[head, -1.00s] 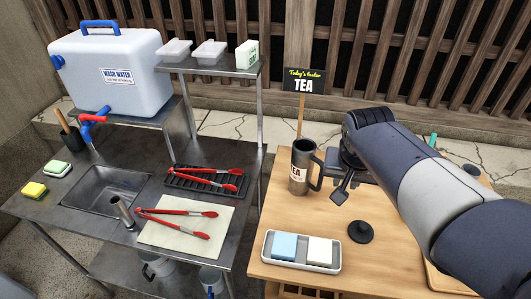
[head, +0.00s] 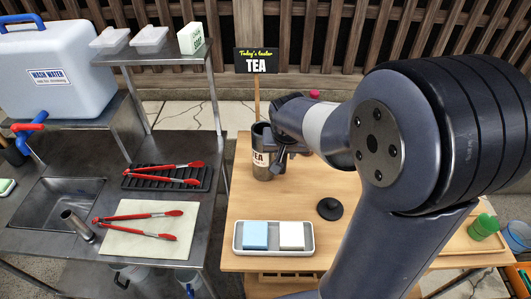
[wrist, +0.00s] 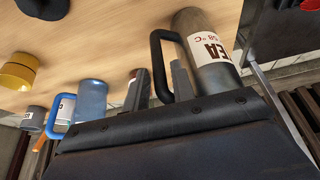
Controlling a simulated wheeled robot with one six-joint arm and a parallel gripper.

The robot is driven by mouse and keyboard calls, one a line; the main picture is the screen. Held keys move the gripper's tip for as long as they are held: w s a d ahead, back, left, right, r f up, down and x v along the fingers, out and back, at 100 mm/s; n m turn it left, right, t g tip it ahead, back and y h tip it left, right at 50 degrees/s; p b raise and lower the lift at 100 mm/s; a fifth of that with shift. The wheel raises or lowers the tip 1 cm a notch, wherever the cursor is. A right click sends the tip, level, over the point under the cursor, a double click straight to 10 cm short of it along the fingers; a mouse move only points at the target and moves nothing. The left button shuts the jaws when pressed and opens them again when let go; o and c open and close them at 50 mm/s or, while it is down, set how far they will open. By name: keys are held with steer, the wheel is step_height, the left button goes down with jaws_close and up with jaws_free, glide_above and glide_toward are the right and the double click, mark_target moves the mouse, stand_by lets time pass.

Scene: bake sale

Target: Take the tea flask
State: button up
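The tea flask (head: 262,168), a dark grey metal cylinder with a white TEA label, stands upright on the wooden table in front of the TEA sign. In the wrist view the flask (wrist: 212,52) is close, with its black handle (wrist: 157,50) towards my fingers. My gripper (head: 283,160) is at the flask's right, on the handle side. In the wrist view my gripper (wrist: 160,85) shows its two fingers apart, with the handle appearing between them. I see no clear contact. The lower handle is hidden behind the gripper body.
A grey tray (head: 274,250) with a blue and a white block is in front. A black round lid (head: 330,209) lies right of it. In the wrist view a blue flask (wrist: 90,100) and a yellow object (wrist: 18,72) stand beyond. The TEA sign (head: 256,61) rises behind.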

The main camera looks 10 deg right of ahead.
steer(key=shift+x, duration=1.2)
jaws_close()
